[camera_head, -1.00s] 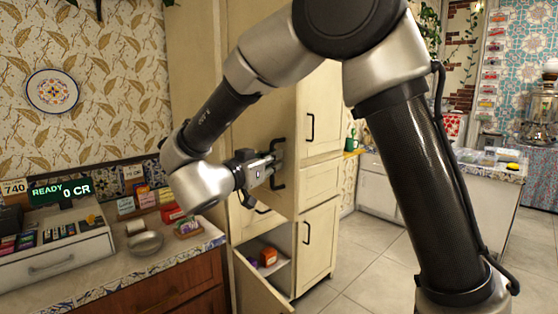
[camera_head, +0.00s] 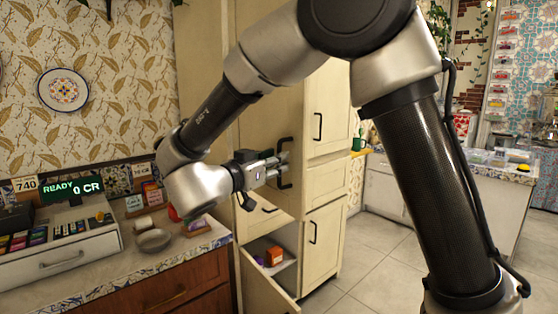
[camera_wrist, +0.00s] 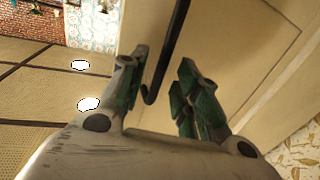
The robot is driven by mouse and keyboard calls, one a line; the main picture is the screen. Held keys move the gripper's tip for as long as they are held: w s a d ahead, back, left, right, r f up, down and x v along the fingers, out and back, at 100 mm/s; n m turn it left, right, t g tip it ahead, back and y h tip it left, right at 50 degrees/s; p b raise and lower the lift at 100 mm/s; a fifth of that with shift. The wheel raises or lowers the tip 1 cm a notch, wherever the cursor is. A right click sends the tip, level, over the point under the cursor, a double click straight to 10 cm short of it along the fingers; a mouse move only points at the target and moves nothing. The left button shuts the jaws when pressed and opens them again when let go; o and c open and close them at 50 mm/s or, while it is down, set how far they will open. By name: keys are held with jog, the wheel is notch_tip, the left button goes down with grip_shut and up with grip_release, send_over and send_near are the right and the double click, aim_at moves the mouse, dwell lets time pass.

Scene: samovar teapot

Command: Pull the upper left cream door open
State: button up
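The upper left cream door (camera_head: 268,110) is the tall panel with a black bar handle (camera_head: 285,163) near its right edge. It seems to stand slightly ajar, but how far I cannot tell. My gripper (camera_head: 282,166) is at this handle. In the wrist view my gripper (camera_wrist: 163,92) has its two green-padded fingers spread apart. The black handle (camera_wrist: 180,28) runs down between them, its lower end nearer the left finger. The fingers do not look closed on it. The door surface (camera_wrist: 235,50) lies beyond the fingers.
Closed doors (camera_head: 327,110) with black handles are on the right. Floor is clear at right.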

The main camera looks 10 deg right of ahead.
jog(key=v, duration=0.9)
jog(key=shift+s+a, duration=0.2)
